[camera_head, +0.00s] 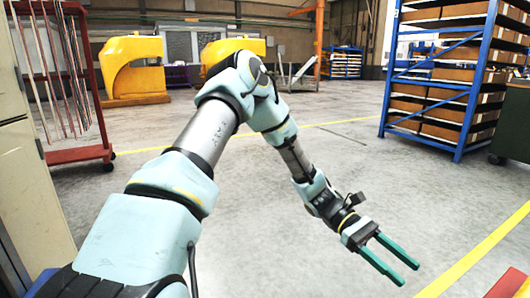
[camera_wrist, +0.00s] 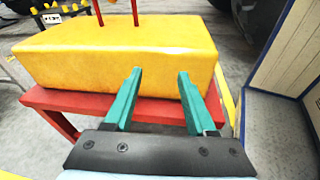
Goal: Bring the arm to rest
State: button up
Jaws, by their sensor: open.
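My arm stretches forward and to the right over the floor in the head view, bent at a raised elbow with the forearm sloping down. My gripper (camera_head: 410,274) is at its low end, near a yellow floor line. Its two green fingers are apart, with nothing between them. In the wrist view my gripper (camera_wrist: 159,74) is also open and empty. Its fingers point at a yellow block (camera_wrist: 120,50) on a red stand (camera_wrist: 110,105). I cannot tell whether they touch the block.
A blue rack (camera_head: 470,90) of boxes stands at right. A red rack (camera_head: 82,153) with rods and a pale cabinet (camera_head: 30,180) stand at left. Yellow castings (camera_head: 133,62) are at the back. A red-orange edge (camera_head: 510,284) shows at lower right. The middle floor is clear.

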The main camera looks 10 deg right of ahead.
jog(key=w+a+r+m+t+y, duration=0.2)
jog(key=w+a+t, duration=0.3)
jog(key=a, duration=0.8)
jog(key=w+a+r+m+t+y, duration=0.1)
jog(key=w+a+t+y, duration=0.3)
jog(key=a, duration=0.9)
jog(key=w+a+r+m+t+y, duration=0.15)
jog(key=w+a+t, duration=0.4)
jog(key=a, duration=0.75)
notch_tip(320, 180, up, 27)
jog(key=t+p, duration=0.1)
jog(key=p, duration=2.5)
jog(key=shift+s+a+m+h, duration=0.25)
jog(key=shift+a+m+h, duration=0.1)
jog(key=shift+a, duration=0.1)
